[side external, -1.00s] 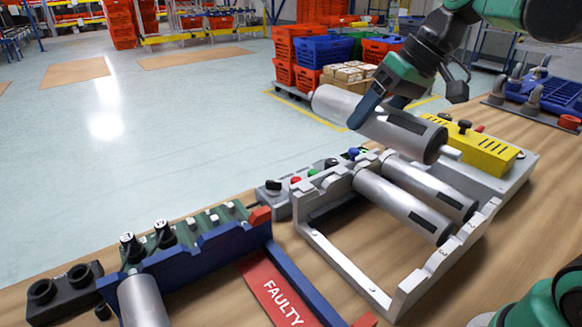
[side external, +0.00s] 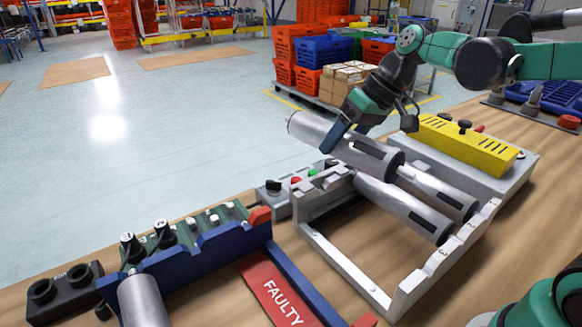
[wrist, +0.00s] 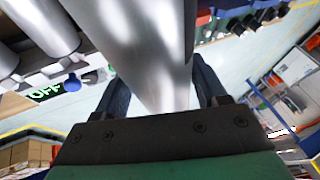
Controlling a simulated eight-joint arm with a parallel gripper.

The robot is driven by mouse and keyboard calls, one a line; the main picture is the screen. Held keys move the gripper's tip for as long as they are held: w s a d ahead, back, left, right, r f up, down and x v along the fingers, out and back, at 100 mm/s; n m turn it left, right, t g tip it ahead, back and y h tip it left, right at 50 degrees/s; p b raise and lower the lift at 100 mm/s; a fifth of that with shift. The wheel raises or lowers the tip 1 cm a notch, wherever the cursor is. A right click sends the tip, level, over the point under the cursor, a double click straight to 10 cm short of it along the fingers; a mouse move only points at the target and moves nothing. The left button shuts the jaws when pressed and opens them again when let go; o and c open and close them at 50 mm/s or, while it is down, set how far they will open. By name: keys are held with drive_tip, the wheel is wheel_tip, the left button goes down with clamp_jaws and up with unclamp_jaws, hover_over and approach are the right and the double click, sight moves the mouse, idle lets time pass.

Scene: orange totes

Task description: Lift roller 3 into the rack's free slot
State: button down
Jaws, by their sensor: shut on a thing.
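My gripper (side external: 345,138) is shut on a grey metal roller (side external: 308,128) with a dark end band, which it holds tilted, its right end lower in the picture. The roller also fills the middle of the wrist view (wrist: 150,45), between the two dark fingers. The pale slotted rack (side external: 340,262) stands on the bench below. Two rollers lie in it side by side, a nearer one (side external: 395,203) and a farther one (side external: 432,187). The rack's near-left part is empty. The held roller is above the rack's back rail and partly hides the seated rollers; contact cannot be told.
A blue stand (side external: 215,252) with another roller (side external: 141,298) and a red FAULTY plate (side external: 280,290) is at the front left. A control box with knobs (side external: 274,188) adjoins the rack. A yellow-topped unit (side external: 465,145) stands behind right.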

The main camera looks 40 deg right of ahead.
drive_tip(key=s+a+f+m, duration=0.1)
drive_tip(key=s+a+f, duration=0.1)
drive_tip(key=a, duration=0.6)
drive_tip(key=s+a+f, duration=0.1)
drive_tip(key=s+a, duration=0.2)
drive_tip(key=a, duration=0.5)
drive_tip(key=s+a+f+m, duration=0.1)
drive_tip(key=s+a+f, duration=0.1)
drive_tip(key=a, duration=0.6)
drive_tip(key=shift+a+f, duration=0.2)
drive_tip(key=shift+f, duration=2.3)
drive_tip(key=shift+f, duration=0.2)
drive_tip(key=shift+f, duration=0.65)
drive_tip(key=shift+f, duration=0.3)
unclamp_jaws()
drive_tip(key=shift+s, duration=0.1)
drive_tip(key=shift+v, duration=2.85)
